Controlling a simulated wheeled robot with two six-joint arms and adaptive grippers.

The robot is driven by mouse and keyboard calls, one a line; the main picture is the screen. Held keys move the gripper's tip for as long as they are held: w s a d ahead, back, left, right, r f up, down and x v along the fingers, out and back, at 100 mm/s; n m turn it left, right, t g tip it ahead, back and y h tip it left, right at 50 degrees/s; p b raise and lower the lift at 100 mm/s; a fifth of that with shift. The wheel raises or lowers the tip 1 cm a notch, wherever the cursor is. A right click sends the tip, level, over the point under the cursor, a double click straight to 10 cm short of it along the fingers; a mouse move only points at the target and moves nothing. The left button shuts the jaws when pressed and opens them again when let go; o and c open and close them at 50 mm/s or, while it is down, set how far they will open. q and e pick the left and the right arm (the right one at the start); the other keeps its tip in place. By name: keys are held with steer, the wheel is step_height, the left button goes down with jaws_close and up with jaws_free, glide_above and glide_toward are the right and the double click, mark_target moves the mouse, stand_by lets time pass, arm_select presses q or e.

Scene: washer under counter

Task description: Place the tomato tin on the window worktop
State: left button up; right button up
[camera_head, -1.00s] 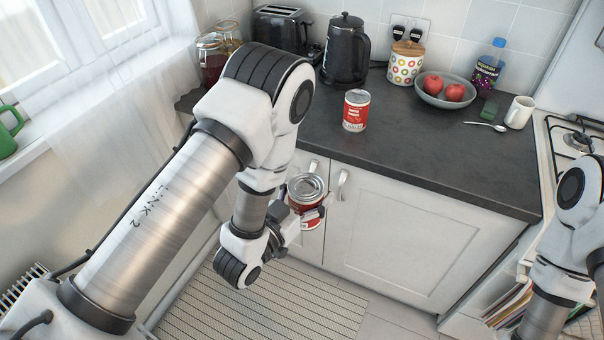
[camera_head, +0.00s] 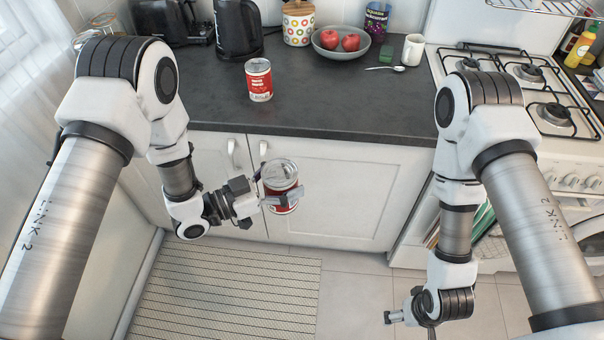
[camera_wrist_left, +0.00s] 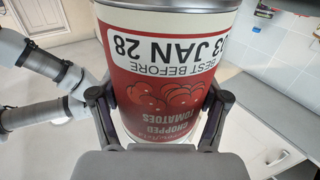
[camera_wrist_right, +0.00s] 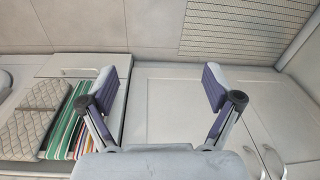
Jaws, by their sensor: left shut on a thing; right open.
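A red and silver tomato tin (camera_head: 281,184) is in my left gripper (camera_head: 268,197), held upright in front of the cupboard doors and below the worktop's front edge. In the left wrist view the tin (camera_wrist_left: 165,85) fills the space between the fingers, and its label reads chopped tomatoes. A second red tin (camera_head: 259,80) stands upright on the dark worktop (camera_head: 340,105). My right gripper (camera_head: 392,317) is low over the floor at the right. It is open and empty in the right wrist view (camera_wrist_right: 158,92).
A kettle (camera_head: 237,30), a toaster, a dotted jar (camera_head: 298,22), a bowl of red fruit (camera_head: 341,52), a spoon and a mug (camera_head: 413,50) line the worktop's back. A gas hob (camera_head: 520,85) is at the right. The worktop's front middle is clear.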

arm_select(q)
steer(key=shift+s+a+r, duration=0.1)
steer(key=shift+a+r, duration=0.05)
arm_select(e)
steer(key=w+a+n+t+y, duration=0.2)
steer(key=w+a+t+y, duration=0.1)
steer(key=w+a, duration=0.35)
steer(key=n+g+y, duration=0.2)
steer(key=n+y, duration=1.2)
steer(key=n, duration=0.1)
glide_toward(275, 174)
steer(key=a, duration=0.6)
steer(key=w+a, duration=0.1)
steer(key=a, duration=0.3)
